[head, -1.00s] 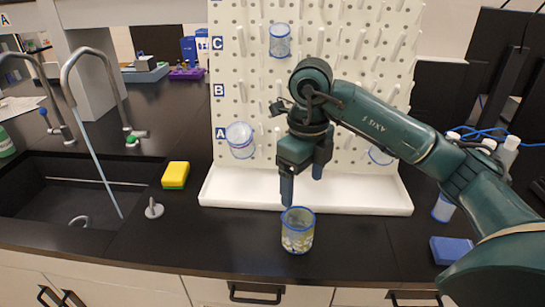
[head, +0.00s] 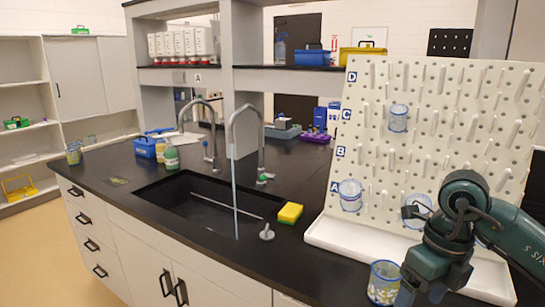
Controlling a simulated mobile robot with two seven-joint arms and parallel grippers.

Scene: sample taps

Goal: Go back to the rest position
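My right arm comes in at the right edge. Its gripper (head: 421,297) is low at the bottom right, beside the beaker on its right. The fingers look apart, but the tips are close to the frame's lower edge. The blue-rimmed beaker (head: 383,284) with pale yellow and white contents stands on the black counter in front of the pegboard tray, clear of the fingers as far as I can see. My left gripper is not in view.
A pegboard (head: 440,130) holds several blue-rimmed beakers and stands in a white tray (head: 340,238). The sink (head: 205,207) has two taps; a stream (head: 235,195) runs from the right one (head: 238,112). A yellow-green sponge (head: 289,213) lies beside it. Open floor shows at left.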

